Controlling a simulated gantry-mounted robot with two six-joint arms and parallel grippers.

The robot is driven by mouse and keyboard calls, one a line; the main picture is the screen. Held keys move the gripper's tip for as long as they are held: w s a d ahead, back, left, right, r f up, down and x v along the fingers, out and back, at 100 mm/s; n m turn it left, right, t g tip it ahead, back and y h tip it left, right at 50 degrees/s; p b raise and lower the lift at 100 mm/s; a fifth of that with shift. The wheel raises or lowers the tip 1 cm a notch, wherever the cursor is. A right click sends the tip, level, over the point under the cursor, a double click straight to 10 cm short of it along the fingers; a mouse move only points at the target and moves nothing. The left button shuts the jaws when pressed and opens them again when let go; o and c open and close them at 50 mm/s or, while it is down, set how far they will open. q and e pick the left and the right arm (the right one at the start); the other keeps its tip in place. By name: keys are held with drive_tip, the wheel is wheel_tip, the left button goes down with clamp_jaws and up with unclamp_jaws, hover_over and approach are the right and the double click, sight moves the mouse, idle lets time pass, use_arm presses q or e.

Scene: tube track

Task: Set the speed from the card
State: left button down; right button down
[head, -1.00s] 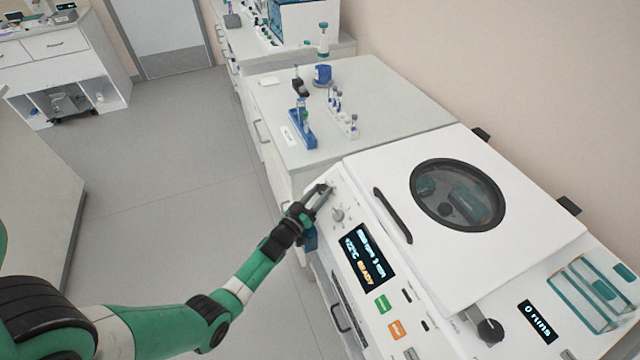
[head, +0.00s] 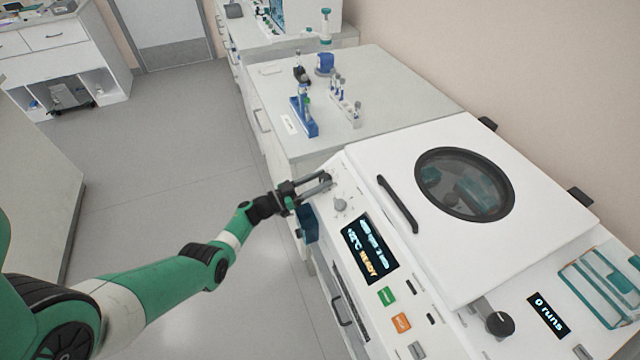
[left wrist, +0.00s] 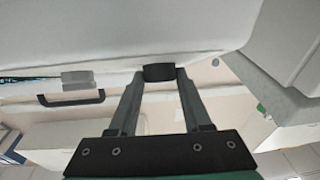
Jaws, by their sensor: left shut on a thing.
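The white centrifuge (head: 520,245) stands at the right with its round-windowed lid down. Its dark display (head: 369,249) shows +22°C and READY; I cannot read the top line reliably. My left gripper (head: 326,180) is at the far front corner of the sloped control panel, shut on a dark knob (left wrist: 159,72), seen between the fingertips in the left wrist view. A light grey knob (head: 340,205) sits on the panel just nearer than the gripper. A small white card (head: 290,125) lies on the bench beside the blue rack; its writing is too small to read. My right gripper is not in view.
Green (head: 387,297) and orange (head: 401,321) buttons sit below the display. A "0 runs" display (head: 548,315) and a black dial (head: 499,323) are at the front right. The blue rack (head: 304,118) and white tube rack (head: 346,110) stand on the bench behind.

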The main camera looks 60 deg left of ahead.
use_arm(q)
drive_tip(key=shift+r, duration=0.2)
drive_tip(key=c, duration=0.7)
unclamp_jaws()
drive_tip(key=o, duration=0.4)
drive_tip(key=shift+f, duration=0.1)
drive_tip(key=shift+c, duration=0.2)
drive_tip(key=shift+s, duration=0.3)
drive_tip(key=s+f+p, duration=0.1)
drive_tip(key=s+p, duration=0.1)
drive_tip(key=s, duration=0.9)
drive_tip(key=shift+f+p, duration=0.3)
drive_tip(key=shift+f, duration=0.05)
